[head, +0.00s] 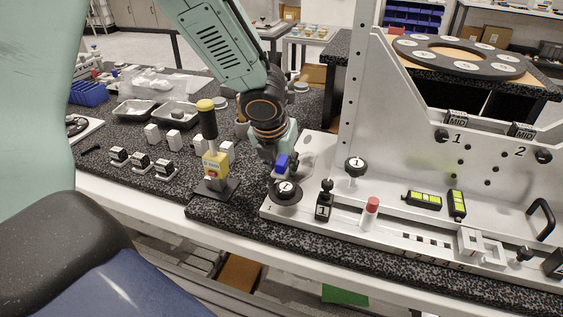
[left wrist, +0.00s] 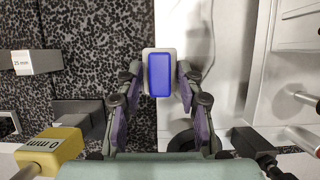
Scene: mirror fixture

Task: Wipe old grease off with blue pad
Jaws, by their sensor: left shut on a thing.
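The blue pad (head: 281,161) is in my left gripper (head: 277,153), just above the left end of the silver fixture base (head: 310,215). In the left wrist view the pad (left wrist: 159,75) shows a blue face with a pale rim, between the two fingers of the gripper (left wrist: 158,88). The gripper is shut on it. I cannot make out any grease. My right gripper is not in view.
A yellow-topped post tool (head: 208,125) stands left of the gripper. A red-capped peg (head: 371,208) and the tall fixture plate (head: 400,120) are to the right. Grey trays (head: 140,110) and small blocks lie left.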

